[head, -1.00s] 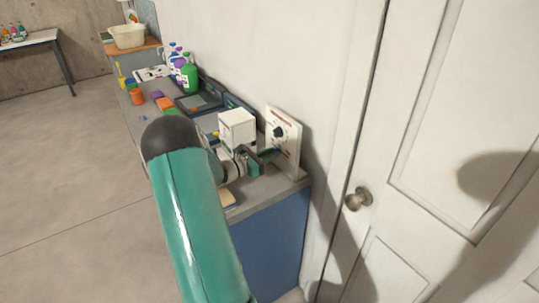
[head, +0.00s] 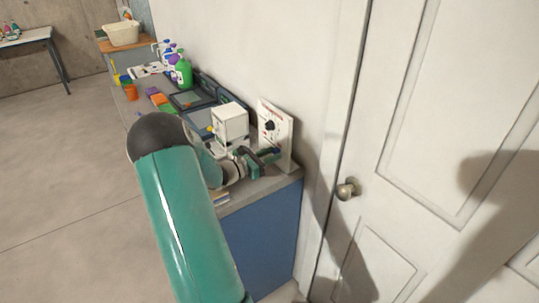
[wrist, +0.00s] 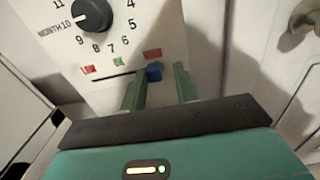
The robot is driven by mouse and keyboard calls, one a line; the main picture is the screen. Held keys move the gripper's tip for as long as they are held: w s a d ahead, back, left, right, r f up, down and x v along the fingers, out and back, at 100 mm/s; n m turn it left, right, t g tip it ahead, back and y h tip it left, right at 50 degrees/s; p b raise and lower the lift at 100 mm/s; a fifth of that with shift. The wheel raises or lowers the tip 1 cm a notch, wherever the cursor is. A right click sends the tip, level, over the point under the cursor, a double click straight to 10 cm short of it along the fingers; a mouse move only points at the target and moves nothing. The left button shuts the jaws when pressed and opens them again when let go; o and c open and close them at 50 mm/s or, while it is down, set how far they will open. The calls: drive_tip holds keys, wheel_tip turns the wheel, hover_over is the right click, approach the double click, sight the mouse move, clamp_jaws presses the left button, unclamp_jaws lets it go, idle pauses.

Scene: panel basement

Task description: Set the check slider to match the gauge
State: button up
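A white panel (head: 277,141) stands upright on the counter against the wall. The wrist view shows its black dial knob (wrist: 91,15), whose white mark points left toward "MONTH 10". Below the dial is a dark horizontal slider track (wrist: 112,74) with red, green and red marks above it. My gripper (wrist: 158,70) is open in front of the panel. I make out no separate gauge.
A white box (head: 230,122) stands left of the panel, close to my arm. Trays, coloured blocks and bottles (head: 183,73) lie farther back along the counter (head: 285,182). A white door with a round knob (head: 347,189) is at right. Open floor lies at left.

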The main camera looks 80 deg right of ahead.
drive_tip(key=shift+o, duration=0.6)
drive_tip(key=shift+d, duration=0.15)
drive_tip(key=shift+w+a, duration=0.25)
drive_tip(key=shift+w, duration=0.15)
drive_tip(key=v, duration=0.6)
drive_tip(key=shift+w+a, duration=0.2)
drive_tip(key=shift+a, duration=0.15)
